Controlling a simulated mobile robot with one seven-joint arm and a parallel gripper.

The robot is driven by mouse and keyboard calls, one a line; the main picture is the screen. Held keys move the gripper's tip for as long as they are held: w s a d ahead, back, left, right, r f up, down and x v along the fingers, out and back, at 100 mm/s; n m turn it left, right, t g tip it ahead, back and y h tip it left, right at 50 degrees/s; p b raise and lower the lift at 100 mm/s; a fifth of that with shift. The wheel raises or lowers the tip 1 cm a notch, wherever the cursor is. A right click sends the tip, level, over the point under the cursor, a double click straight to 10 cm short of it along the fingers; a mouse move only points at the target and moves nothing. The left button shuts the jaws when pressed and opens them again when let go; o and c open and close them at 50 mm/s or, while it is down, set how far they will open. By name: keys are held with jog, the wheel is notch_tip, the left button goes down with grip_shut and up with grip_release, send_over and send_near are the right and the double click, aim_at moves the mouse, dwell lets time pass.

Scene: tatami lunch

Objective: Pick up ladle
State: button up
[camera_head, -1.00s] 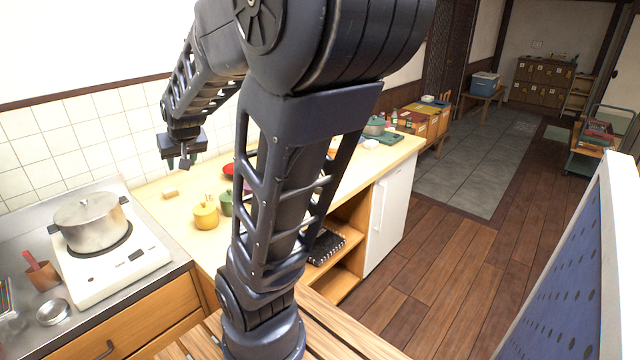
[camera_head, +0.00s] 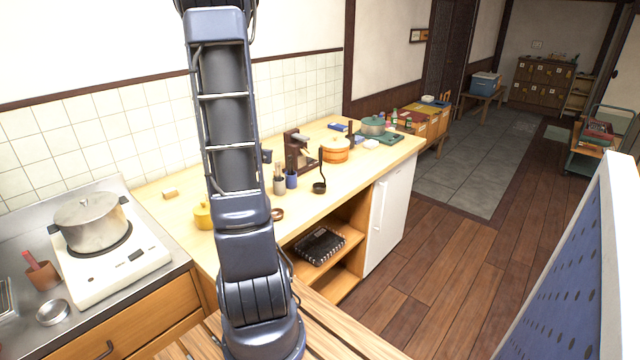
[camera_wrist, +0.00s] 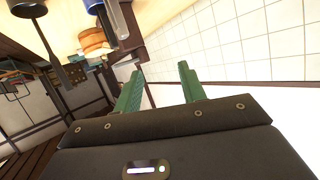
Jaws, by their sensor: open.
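A dark ladle (camera_head: 320,187) stands on the wooden counter (camera_head: 365,168), its small round bowl low and its thin handle upright. It also appears to show in the wrist view (camera_wrist: 29,8) at the upper left, tilted, with its handle running down and right. My gripper (camera_wrist: 161,68) is open, its two green fingers apart with nothing between them. The ladle is off to the left of the fingers in the wrist view. In the head view my arm hides most of the gripper.
Beside the ladle stand a blue cup (camera_head: 291,179), a utensil holder (camera_head: 279,185) and a dark brown stand (camera_head: 297,152). An orange pot (camera_head: 335,152) is behind it. A steel pot (camera_head: 90,224) sits on the white cooker at left. The counter's front edge near the ladle is clear.

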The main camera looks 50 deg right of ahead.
jog(key=s+d+f+m+g+h, duration=0.2)
jog(key=s+d+f+h, duration=0.25)
jog(key=d, duration=0.35)
jog(key=m+g+h, duration=0.2)
jog(key=h, duration=0.1)
send_near(320, 160)
jog(key=d, duration=0.2)
jog(key=x, duration=0.5)
jog(key=shift+w+f, duration=0.15)
jog(key=shift+f, duration=0.1)
jog(key=shift+x, duration=2.9)
jog(key=shift+w+a+r, duration=0.15)
jog(key=shift+w, duration=0.05)
grip_shut()
